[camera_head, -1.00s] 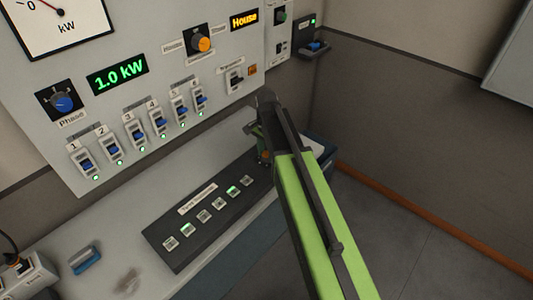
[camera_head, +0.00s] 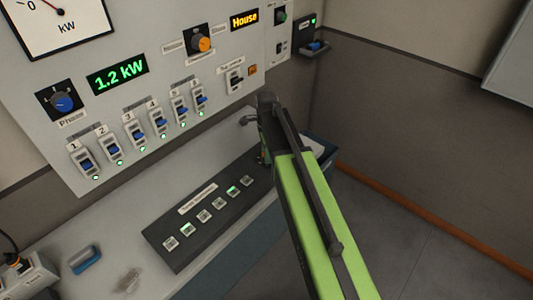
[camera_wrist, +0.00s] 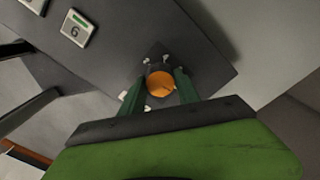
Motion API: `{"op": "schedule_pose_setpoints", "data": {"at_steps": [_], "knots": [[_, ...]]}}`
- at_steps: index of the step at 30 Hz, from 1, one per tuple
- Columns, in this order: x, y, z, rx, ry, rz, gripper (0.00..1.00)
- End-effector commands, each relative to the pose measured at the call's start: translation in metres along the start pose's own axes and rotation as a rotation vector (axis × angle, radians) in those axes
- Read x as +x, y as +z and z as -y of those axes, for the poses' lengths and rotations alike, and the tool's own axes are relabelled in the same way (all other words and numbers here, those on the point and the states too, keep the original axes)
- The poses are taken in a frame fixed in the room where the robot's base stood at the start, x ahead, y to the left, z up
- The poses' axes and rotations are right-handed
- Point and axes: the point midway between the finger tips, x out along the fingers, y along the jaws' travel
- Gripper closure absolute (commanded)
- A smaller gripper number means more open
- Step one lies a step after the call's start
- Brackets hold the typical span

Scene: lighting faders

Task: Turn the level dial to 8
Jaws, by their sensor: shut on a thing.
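The level dial (camera_wrist: 161,85) is a round orange knob with a dark line across its face, on the dark sloping panel (camera_wrist: 110,65). Small white marks sit around it; I cannot read their numbers. My gripper (camera_wrist: 159,88) is shut on the dial, one dark green finger on each side of it. In the head view my gripper (camera_head: 262,148) is at the far right end of the button panel (camera_head: 165,249), and my arm hides the dial there. The green display (camera_head: 118,75) on the wall console reads 1.2 kW.
Several small square buttons, some lit green, line the panel, one marked 6 (camera_wrist: 77,29). Above stand several numbered blue faders (camera_head: 139,136), the blue Phase knob (camera_head: 64,102) and an orange-capped selector (camera_head: 203,44). A blue handle (camera_head: 86,258) lies on the left.

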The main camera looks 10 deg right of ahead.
Motion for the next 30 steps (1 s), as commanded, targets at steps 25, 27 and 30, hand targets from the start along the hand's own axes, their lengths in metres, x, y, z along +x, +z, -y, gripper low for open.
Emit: {"op": "schedule_pose_setpoints", "data": {"at_steps": [25, 27, 30], "knots": [[0.0001, -0.0001, -0.0005, 0.011, 0.001, 0.0, 0.4], [-0.0001, -0.0001, -0.0003, 0.01, 0.001, 0.0, 0.4], [-0.0037, 0.0, -0.0003, 0.01, 0.001, 0.0, 0.4]]}}
